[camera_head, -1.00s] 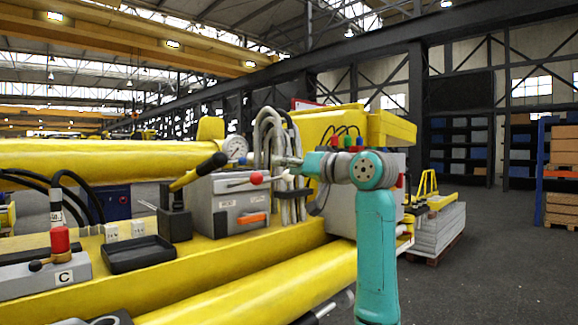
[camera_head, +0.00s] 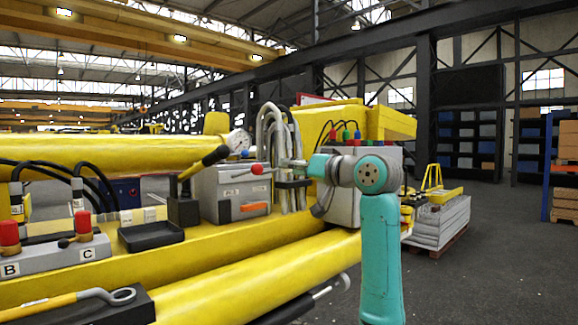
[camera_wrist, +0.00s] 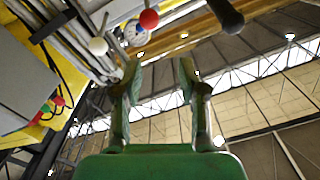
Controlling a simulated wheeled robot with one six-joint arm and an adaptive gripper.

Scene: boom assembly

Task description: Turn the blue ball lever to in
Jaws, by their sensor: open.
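My gripper (camera_wrist: 156,74) is open and empty in the wrist view, its two green fingers apart. Nothing touches the fingers there. I cannot tell the blue lever's setting.
Grey hoses (camera_head: 277,140) hang close behind my gripper. A black-handled lever (camera_head: 205,167) rises left of the valve box. A grey box with red, blue and green connectors (camera_head: 360,165) stands behind my arm. A wrench (camera_head: 65,300) lies front left.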

